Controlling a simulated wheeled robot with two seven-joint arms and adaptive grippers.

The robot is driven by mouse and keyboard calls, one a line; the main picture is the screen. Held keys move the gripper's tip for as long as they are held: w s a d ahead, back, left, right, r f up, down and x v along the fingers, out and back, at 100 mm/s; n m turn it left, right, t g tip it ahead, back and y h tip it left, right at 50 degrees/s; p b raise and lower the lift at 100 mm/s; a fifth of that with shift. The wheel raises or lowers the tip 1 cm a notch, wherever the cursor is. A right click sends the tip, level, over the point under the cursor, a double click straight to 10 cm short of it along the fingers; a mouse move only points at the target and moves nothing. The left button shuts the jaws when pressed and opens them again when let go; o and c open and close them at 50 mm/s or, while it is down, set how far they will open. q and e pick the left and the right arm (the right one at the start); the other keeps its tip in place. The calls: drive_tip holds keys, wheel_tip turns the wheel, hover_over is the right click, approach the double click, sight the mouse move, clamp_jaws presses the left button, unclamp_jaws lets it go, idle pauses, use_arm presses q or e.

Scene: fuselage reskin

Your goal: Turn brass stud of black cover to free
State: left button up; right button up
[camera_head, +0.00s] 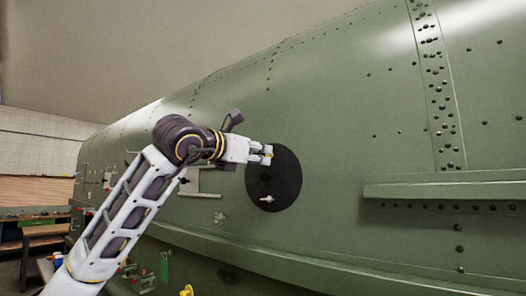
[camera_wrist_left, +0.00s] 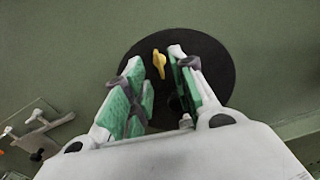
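The round black cover (camera_head: 285,185) lies on the green fuselage skin. The brass stud (camera_wrist_left: 159,64) is a small yellow wing-shaped piece near the cover's edge in the left wrist view. My left gripper (camera_head: 268,154) is in front of the upper part of the cover. In the left wrist view the gripper (camera_wrist_left: 155,66) is open, with one finger on each side of the stud and gaps visible beside it. A pale wing-shaped piece (camera_head: 267,199) is on the cover's lower part. The fingers hide part of the cover (camera_wrist_left: 215,70). My right gripper is out of view.
The green fuselage (camera_head: 340,130) fills most of the head view. A ledge (camera_head: 450,188) sticks out at the right. A pale plate (camera_head: 208,183) is left of the cover, partly behind my arm. A workbench (camera_head: 45,230) stands at the far left.

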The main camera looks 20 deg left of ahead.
sight(268, 155)
use_arm(q)
drive_tip(key=shift+x, duration=1.2)
drive_tip(key=shift+c, duration=0.4)
clamp_jaws()
